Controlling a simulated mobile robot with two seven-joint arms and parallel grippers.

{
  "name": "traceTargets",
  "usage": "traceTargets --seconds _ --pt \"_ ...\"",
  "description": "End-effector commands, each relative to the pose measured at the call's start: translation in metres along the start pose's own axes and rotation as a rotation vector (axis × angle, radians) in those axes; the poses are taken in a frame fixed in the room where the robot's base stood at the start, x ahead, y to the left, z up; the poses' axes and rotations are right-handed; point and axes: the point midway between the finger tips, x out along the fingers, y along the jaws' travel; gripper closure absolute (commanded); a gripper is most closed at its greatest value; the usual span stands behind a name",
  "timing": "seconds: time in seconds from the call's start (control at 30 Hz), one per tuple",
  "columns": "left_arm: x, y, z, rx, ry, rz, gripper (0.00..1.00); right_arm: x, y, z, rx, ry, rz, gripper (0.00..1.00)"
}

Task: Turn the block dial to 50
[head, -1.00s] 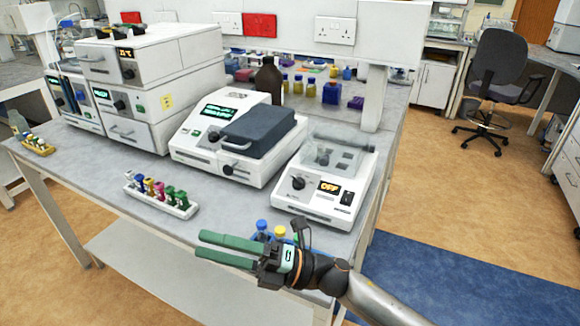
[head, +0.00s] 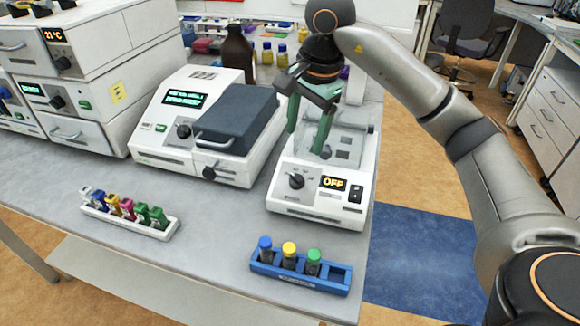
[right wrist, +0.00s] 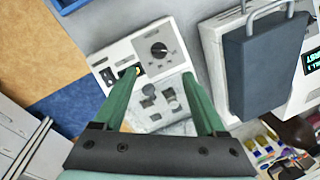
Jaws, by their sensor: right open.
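The block heater (head: 318,205) is a white box near the right end of the bench, with a clear lid over its wells. Its round black dial (head: 296,181) is on the sloped front panel, left of a display (head: 333,183) reading OFF. My right gripper (head: 308,146) points down above the clear lid, behind the dial, with green fingers spread and nothing between them. In the right wrist view the dial (right wrist: 159,50) is uncovered, just beyond the fingertips (right wrist: 160,76). The fingers and the dial are apart. My left gripper is not visible.
A white instrument with a dark lid (head: 236,119) stands left of the block. A blue rack (head: 322,284) with several tubes lies in front, and a white rack of coloured items (head: 130,219) at the left. A brown bottle (head: 238,52) stands behind. Bare bench lies between the racks.

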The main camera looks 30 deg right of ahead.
Motion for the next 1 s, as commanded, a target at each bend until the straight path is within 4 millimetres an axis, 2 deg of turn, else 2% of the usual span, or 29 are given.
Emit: traceTargets --seconds 0.17,0.4,0.6,0.8,1.0 --pt "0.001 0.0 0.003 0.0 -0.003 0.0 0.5 0.025 0.001 0.001 0.0 -0.002 0.006 0.27" --pt "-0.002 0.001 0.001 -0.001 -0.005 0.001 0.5 0.074 0.002 0.001 0.0 -0.003 0.007 0.27" --pt "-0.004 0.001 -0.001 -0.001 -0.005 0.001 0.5 0.106 0.001 0.002 -0.001 -0.004 0.003 0.27" --pt "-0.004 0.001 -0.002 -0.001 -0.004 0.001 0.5 0.121 0.0 0.002 0.0 -0.004 0.001 0.27" --pt "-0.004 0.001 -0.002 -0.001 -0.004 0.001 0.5 0.123 0.0 0.002 0.0 -0.004 0.0 0.27"
